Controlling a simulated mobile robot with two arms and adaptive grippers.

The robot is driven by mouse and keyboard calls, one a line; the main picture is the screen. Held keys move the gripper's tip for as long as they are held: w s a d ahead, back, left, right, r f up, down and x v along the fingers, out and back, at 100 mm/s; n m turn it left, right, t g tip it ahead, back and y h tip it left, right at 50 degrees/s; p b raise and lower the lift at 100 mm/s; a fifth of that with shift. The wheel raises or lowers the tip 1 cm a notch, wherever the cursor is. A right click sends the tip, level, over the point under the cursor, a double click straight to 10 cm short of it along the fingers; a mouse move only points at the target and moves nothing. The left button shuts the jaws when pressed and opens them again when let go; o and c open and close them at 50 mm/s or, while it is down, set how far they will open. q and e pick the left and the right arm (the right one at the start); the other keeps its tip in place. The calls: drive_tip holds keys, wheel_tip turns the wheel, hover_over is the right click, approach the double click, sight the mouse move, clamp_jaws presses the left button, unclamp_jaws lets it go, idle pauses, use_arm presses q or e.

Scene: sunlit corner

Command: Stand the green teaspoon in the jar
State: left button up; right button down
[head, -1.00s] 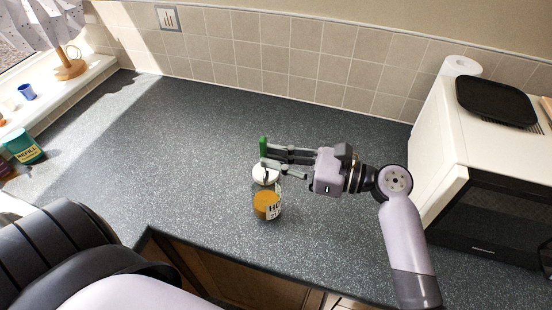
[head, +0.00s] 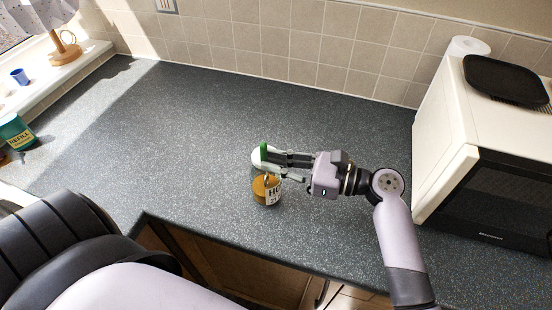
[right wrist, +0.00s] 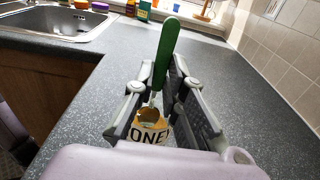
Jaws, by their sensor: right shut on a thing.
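The jar (head: 267,192), amber with a white label, stands upright on the worktop near its front edge. It also shows between the fingers in the right wrist view (right wrist: 150,136). My right gripper (head: 268,165) is shut on the green teaspoon (head: 264,151), just above and behind the jar in the head view. The spoon's green handle (right wrist: 167,52) points up, slightly tilted, and its metal end points down. The metal end overlaps the jar's mouth in the wrist view. I cannot tell whether it is inside. My left gripper is out of view.
A microwave (head: 445,130) with a black tray (head: 508,80) on top stands at the right. A sink (right wrist: 62,24) shows in the wrist view.

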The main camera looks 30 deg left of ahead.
drive_tip(key=c, duration=1.6)
unclamp_jaws()
drive_tip(key=shift+o, duration=0.2)
wheel_tip(320, 180, up, 10)
